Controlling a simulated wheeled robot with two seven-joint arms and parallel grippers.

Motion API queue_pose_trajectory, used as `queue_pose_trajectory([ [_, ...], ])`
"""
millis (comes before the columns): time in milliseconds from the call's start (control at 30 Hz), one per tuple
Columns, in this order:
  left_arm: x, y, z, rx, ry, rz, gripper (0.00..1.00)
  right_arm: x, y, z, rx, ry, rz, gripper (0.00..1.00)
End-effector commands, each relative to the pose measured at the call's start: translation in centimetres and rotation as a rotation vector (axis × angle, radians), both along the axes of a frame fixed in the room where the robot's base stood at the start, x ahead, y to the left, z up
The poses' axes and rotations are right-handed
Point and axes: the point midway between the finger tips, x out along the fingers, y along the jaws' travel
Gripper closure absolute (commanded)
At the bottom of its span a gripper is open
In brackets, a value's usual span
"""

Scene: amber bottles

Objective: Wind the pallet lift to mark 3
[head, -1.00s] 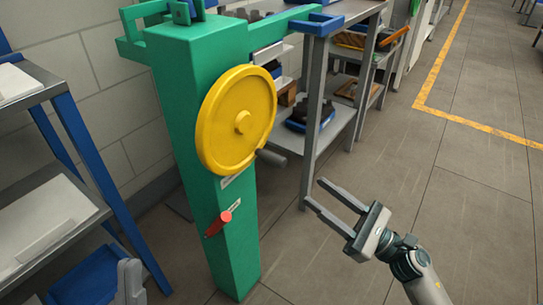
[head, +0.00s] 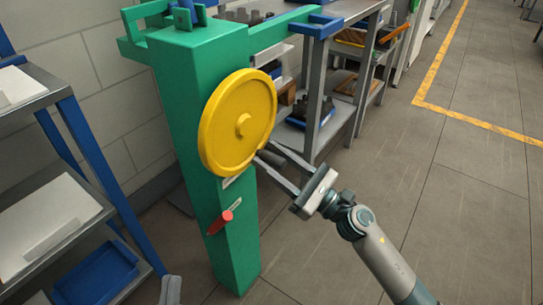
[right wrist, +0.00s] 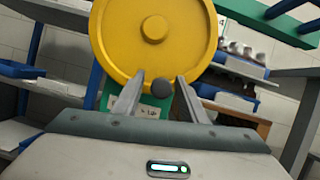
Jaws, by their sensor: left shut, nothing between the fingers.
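The pallet lift is a green column (head: 212,150) with a yellow handwheel (head: 236,95) on its face. The dark grey crank handle (head: 282,153) sticks out at the wheel's lower right. My right gripper (head: 269,157) is at this handle, fingers apart; in the right wrist view the handle's round end (right wrist: 162,88) shows between the open fingers (right wrist: 160,90), with gaps beside it. A red lever (head: 219,222) is lower on the column. My left gripper (head: 171,290) is partly in view at the bottom edge, shut and empty.
A shelf rack (head: 85,155) with blue posts and a blue tray (head: 98,275) stands at left. A workbench with bins (head: 318,115) stands behind and right of the column. The tiled floor (head: 470,220) at right is clear.

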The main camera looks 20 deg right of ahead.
Motion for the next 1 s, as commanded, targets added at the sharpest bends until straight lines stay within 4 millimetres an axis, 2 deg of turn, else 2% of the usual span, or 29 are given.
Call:
queue_pose_trajectory([
  [267,0.1,0.0,0.2,-0.003,-0.001,0.002,1.0,0.1,0.1,0.0,0.0,0.0,0.0,0.61],
  [300,0.1,0.0,0.3,-0.005,-0.003,0.003,1.0,0.1,0.1,0.0,0.0,0.0,0.0,0.64],
  [400,0.1,0.0,0.5,-0.008,-0.009,0.006,1.0,0.1,0.1,0.0,0.0,0.0,0.0,0.88],
  [467,0.1,0.1,0.6,-0.011,-0.011,0.007,1.0,0.1,0.1,0.0,0.0,0.0,0.0,1.0],
  [733,0.1,0.1,0.6,-0.018,-0.016,0.012,1.0,0.2,0.0,0.0,-0.006,-0.005,0.0,1.0],
  [900,0.2,0.5,0.8,-0.027,-0.049,0.017,1.0,1.0,-0.1,0.0,-0.032,-0.026,0.0,1.0],
  [933,0.3,0.7,1.1,-0.031,-0.068,0.02,1.0,1.2,-0.1,0.0,-0.039,-0.032,0.0,1.0],
  [1000,0.7,1.5,2.9,-0.043,-0.159,0.034,1.0,1.8,-0.2,0.1,-0.061,-0.05,-0.001,1.0],
])
